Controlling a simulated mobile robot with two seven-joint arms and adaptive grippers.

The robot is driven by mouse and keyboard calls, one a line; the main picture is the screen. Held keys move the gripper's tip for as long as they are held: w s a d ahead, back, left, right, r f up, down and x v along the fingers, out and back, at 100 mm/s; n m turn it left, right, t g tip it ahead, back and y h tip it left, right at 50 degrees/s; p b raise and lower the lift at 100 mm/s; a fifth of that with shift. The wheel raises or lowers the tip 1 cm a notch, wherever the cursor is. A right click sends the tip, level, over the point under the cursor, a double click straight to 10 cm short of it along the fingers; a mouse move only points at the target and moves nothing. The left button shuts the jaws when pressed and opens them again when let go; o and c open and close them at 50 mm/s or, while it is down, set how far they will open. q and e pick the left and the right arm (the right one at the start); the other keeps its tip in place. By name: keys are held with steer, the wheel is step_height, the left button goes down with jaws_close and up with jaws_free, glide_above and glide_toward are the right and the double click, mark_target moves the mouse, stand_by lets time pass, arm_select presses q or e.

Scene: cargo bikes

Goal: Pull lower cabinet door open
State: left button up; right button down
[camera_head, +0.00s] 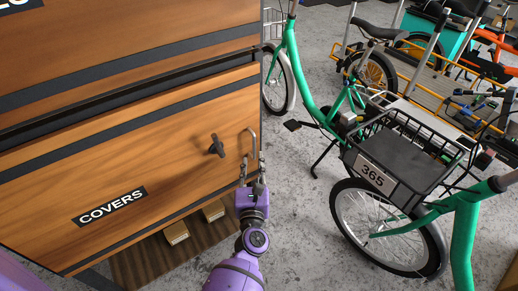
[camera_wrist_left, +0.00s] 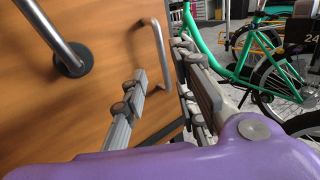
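The lower cabinet door (camera_head: 150,165) is a wooden panel labelled COVERS, with black bands. Its metal bar handle (camera_head: 252,145) is near the right edge and also shows in the left wrist view (camera_wrist_left: 159,52). My left gripper (camera_head: 252,164) is just below the handle, at the door's right edge. In the left wrist view its fingers (camera_wrist_left: 160,68) are apart, with the handle ahead between them in the picture. Nothing is held; contact with the handle cannot be told. My right gripper is in neither view.
A dark knob-like fitting (camera_head: 216,147) sticks out left of the handle. Small boxes (camera_head: 176,232) lie on a wooden board below the door. A green cargo bike (camera_head: 322,108) stands close on the right. Bare concrete floor (camera_head: 305,225) lies between.

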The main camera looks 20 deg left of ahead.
mark_target(254, 148)
arm_select(q)
steer(key=x, duration=0.7)
steer(key=shift+d, duration=0.2)
jaws_close()
